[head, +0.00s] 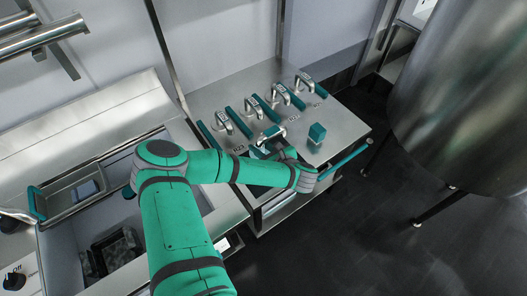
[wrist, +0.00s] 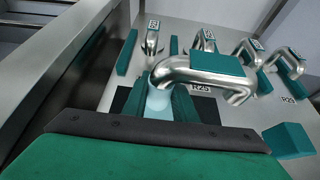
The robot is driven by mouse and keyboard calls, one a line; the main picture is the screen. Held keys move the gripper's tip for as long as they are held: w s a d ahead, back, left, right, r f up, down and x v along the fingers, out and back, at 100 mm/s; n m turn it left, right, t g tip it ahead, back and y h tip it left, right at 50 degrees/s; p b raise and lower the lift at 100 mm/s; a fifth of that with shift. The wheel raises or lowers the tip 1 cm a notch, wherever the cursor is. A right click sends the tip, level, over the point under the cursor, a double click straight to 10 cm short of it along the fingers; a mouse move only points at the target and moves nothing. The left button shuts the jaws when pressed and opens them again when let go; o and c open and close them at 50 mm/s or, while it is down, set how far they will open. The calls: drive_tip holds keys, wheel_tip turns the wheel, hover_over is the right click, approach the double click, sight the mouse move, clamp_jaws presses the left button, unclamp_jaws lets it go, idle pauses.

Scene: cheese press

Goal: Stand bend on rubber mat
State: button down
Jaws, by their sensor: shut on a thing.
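A steel bend (head: 271,133) with a teal band is at my gripper above the near part of the steel cart top. It shows large in the wrist view (wrist: 198,72), its arch upper and its ends down. My gripper (wrist: 172,105) is shut on the bend near its left end; the fingers are partly hidden in the head view. A black rubber mat (wrist: 208,110) lies under the bend, largely covered by it and by my gripper. I cannot tell whether the bend's ends touch the mat. The label R25 (wrist: 200,89) shows behind the bend.
Several other steel bends (head: 252,106) stand in a row behind, with teal strips (head: 236,115) between them. A teal block (head: 317,133) stands to the right on the cart top (head: 345,125). A large steel vat (head: 465,100) is at the right, a sink basin (head: 75,190) at the left.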

drive_tip(key=w+f, duration=0.1)
drive_tip(key=f, duration=0.1)
drive_tip(key=w+d+f, duration=0.1)
drive_tip(key=w+f, duration=0.1)
drive_tip(key=shift+w+d+f, duration=0.15)
drive_tip(key=shift+w+d, duration=0.05)
drive_tip(key=shift+w, duration=0.05)
drive_tip(key=shift+f, duration=1.5)
drive_tip(key=shift+f, duration=0.1)
drive_tip(key=c, duration=1.4)
unclamp_jaws()
drive_tip(key=shift+c, duration=0.2)
